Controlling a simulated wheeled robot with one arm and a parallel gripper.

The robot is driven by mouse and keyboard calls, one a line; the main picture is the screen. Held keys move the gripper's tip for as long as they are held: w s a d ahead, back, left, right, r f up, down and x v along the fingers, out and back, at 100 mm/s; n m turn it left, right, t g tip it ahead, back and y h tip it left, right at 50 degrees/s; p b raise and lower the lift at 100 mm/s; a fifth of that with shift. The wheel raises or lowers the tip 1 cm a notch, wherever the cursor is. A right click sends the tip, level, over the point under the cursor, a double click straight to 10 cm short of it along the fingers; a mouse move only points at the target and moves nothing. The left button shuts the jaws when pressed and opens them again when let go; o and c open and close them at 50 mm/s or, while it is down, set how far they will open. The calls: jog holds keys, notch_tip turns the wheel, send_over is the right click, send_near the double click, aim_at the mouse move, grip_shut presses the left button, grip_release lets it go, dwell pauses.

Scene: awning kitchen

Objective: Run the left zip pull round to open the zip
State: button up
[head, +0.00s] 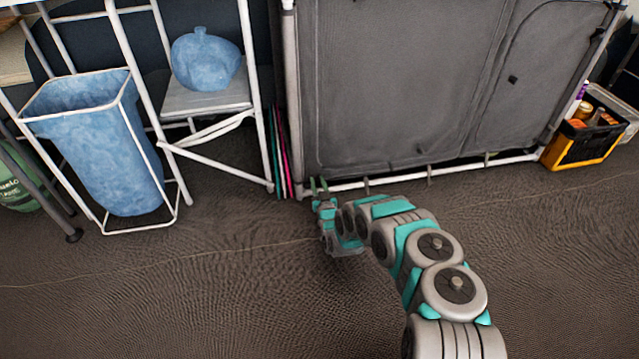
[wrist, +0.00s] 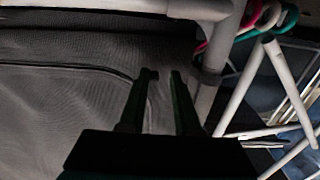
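A grey fabric cupboard (head: 400,85) on a white tube frame fills the upper middle of the head view. My gripper (head: 319,184) is low at its bottom left corner, with its two fingers apart. In the wrist view, my gripper (wrist: 162,74) points at the grey fabric panel (wrist: 60,110), with fabric showing between the fingers. A dark zip line (wrist: 75,66) curves across the panel toward the left fingertip. A small dark bit by that fingertip may be the left zip pull; I cannot tell. A small dark tab (head: 512,79) shows on the right panel.
A yellow and black crate (head: 580,145) stands at the right. The floor in front is clear.

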jog(key=shift+o, duration=0.8)
jog(key=shift+d, duration=0.1)
jog(key=p+v, duration=0.1)
jog(key=v, duration=0.6)
jog(key=shift+s, duration=0.4)
